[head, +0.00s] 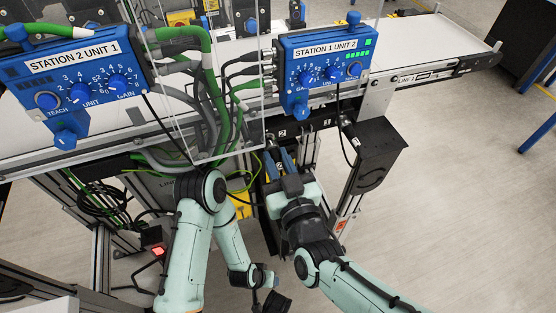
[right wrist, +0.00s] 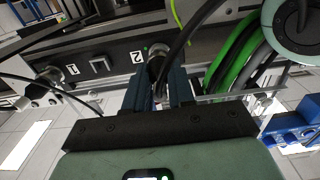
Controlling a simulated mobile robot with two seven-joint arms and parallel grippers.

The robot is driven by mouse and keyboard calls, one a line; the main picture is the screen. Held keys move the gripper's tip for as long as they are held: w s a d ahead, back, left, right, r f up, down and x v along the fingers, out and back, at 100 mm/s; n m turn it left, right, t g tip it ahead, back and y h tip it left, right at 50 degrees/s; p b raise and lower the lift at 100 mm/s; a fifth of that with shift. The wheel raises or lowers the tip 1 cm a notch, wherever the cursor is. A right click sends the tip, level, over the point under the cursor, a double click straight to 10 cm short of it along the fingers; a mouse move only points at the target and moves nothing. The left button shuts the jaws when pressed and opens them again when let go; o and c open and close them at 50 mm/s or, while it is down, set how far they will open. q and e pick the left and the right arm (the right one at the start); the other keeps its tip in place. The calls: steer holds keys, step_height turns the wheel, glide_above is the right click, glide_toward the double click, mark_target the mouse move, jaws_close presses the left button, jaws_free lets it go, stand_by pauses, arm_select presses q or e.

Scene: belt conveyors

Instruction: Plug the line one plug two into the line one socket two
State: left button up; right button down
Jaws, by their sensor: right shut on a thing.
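My right gripper (head: 280,160) is shut on a small plug (right wrist: 159,90) with a metal body, at the rail below the station 1 unit 2 box. In the right wrist view the two dark blue fingers (right wrist: 160,92) point at the socket marked 2 (right wrist: 155,50). The plug is largely hidden between the fingers, and a black cable (right wrist: 182,40) passes in front of the socket. I cannot tell whether the plug is inside the socket. My left gripper (head: 272,299) hangs low in the head view; its fingers are unclear.
A connector (right wrist: 48,78) with a cable sits at the position marked 1. Green and grey cables (head: 212,95) run beside a clear panel. Open floor lies to the right.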

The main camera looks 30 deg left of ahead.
mark_target(279, 163)
steer(key=shift+w+a, duration=0.3)
steer(key=shift+a, duration=0.05)
stand_by(0.4)
steer(key=c, duration=0.9)
jaws_free()
arm_select(q)
steer(key=shift+f, duration=0.1)
arm_select(e)
steer(key=v, duration=0.7)
steer(key=shift+r+p, duration=0.1)
steer(key=shift+p, duration=0.2)
arm_select(q)
steer(key=shift+s+d+r, duration=0.1)
steer(key=shift+s+r, duration=0.1)
steer(key=shift+r, duration=0.55)
arm_select(e)
steer(key=v, duration=0.6)
steer(key=shift+s+d, duration=0.1)
steer(key=shift+s, duration=0.05)
arm_select(q)
steer(key=shift+d, duration=0.15)
arm_select(e)
steer(key=shift+d, duration=0.1)
